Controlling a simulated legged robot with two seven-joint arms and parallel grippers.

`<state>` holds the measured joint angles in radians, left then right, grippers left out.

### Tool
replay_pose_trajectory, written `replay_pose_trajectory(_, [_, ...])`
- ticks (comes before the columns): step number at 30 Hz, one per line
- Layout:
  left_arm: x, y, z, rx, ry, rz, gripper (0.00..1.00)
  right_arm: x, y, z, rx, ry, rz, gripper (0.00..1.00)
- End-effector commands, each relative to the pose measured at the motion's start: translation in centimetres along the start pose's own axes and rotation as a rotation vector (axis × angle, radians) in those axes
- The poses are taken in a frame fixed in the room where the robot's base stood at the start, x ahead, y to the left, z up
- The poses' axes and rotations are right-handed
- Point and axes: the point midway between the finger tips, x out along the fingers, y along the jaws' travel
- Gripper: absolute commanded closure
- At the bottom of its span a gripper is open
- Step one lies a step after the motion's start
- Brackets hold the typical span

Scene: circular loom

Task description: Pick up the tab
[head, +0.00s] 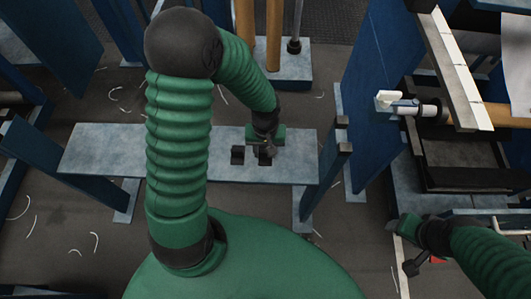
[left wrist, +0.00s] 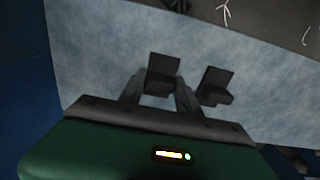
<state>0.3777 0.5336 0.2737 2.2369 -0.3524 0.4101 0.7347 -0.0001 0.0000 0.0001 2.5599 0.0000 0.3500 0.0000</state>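Two small black tabs stand side by side on the grey-blue bench (head: 110,150). In the head view, one tab (head: 238,155) is clear, and the other tab (head: 265,158) is partly hidden by my left gripper (head: 268,148), which points down over it. In the left wrist view, the fingers of my left gripper (left wrist: 158,92) are apart, with one black tab (left wrist: 163,72) between or just beyond their tips. I cannot tell if they touch it. The other tab (left wrist: 216,84) is just right of the fingers. My right gripper (head: 412,266) is low at the right, its fingers unclear.
Blue upright panels (head: 375,80) stand right of the bench, and a blue post (head: 325,175) rises at its right end. Orange-brown cylinders (head: 273,35) stand behind. A machine with a dark tray (head: 470,175) is at the right. White scraps lie on the dark floor.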

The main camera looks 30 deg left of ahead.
Motion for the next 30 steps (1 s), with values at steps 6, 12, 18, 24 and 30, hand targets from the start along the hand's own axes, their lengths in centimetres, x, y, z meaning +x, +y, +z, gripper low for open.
replay_pose_trajectory(6, [0.0,0.0,0.0,0.001,0.000,0.000,0.97,0.0,0.0,0.0,0.000,0.000,0.000,0.39])
replay_pose_trajectory(12, [0.0,0.0,0.0,0.001,0.000,0.000,0.99,0.0,0.0,0.0,0.000,0.000,0.000,0.39])
replay_pose_trajectory(18, [-3.2,0.0,-0.1,0.000,0.004,0.001,0.99,-1.8,0.0,-0.4,0.000,0.000,0.000,0.39])
replay_pose_trajectory(24, [-8.1,0.0,-0.1,0.000,0.005,0.001,0.99,-4.2,0.0,-1.0,0.000,0.000,0.000,0.39])
replay_pose_trajectory(30, [-10.1,0.0,0.0,-0.001,0.000,0.000,0.99,-4.8,0.0,-1.1,0.000,0.000,0.000,0.39])
